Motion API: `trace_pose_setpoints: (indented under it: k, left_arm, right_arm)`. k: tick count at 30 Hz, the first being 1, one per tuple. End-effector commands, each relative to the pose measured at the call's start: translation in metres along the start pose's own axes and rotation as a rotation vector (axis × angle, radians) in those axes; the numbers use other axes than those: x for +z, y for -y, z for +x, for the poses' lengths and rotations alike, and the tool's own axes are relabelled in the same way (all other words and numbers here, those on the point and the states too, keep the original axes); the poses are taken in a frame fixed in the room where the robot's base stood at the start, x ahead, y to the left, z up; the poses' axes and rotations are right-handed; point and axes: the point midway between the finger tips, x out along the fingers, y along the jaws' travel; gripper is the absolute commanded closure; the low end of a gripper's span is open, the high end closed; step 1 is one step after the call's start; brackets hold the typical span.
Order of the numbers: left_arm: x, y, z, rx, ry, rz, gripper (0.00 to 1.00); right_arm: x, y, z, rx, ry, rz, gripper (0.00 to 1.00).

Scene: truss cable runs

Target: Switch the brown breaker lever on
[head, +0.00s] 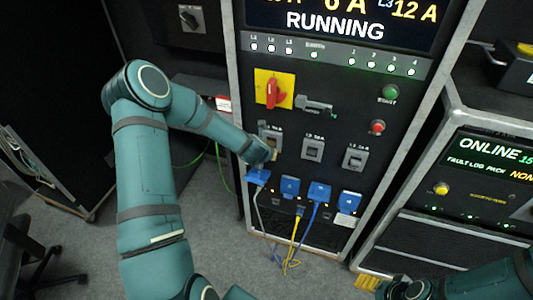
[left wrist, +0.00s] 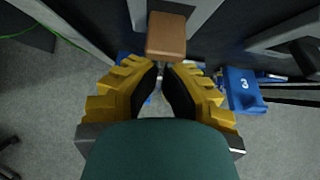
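The brown breaker lever (left wrist: 166,36) shows as a brown block in the left wrist view, just beyond my left gripper's fingertips. It belongs to the leftmost grey breaker (head: 268,132) on the black panel, which my gripper partly covers in the head view. I cannot tell the lever's position there. My left gripper (head: 270,154) is at that breaker's lower edge. In the left wrist view its yellow fingers with black pads (left wrist: 161,68) come nearly together, with nothing between them. Whether they touch the lever is unclear. My right gripper (head: 368,283) is low at the right, away from the panel.
Two more grey breakers (head: 313,148) (head: 355,158) stand to the right. Above are a red rotary switch (head: 273,93) on yellow and a grey handle (head: 316,104). Below are several blue connectors (head: 319,191) with hanging cables. A second cabinet (head: 478,160) stands at the right.

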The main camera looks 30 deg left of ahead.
Motion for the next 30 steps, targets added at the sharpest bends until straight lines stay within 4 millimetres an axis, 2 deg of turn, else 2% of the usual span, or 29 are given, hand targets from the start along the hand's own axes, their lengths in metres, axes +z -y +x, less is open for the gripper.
trace_pose_setpoints:
  k: [13,25,30]
  left_arm:
    - [0.011,0.000,-0.012,0.000,0.001,-0.001,1.00]
    - [0.011,0.000,-0.012,0.000,0.000,0.000,1.00]
    - [0.024,-0.003,-0.021,0.000,0.002,0.002,1.00]
  right_arm:
    - [-0.001,0.003,-0.007,0.000,0.000,0.000,0.36]
    - [-0.001,0.003,-0.008,-0.002,-0.001,0.000,0.36]
    - [-0.002,0.006,-0.018,-0.003,0.000,0.000,0.36]
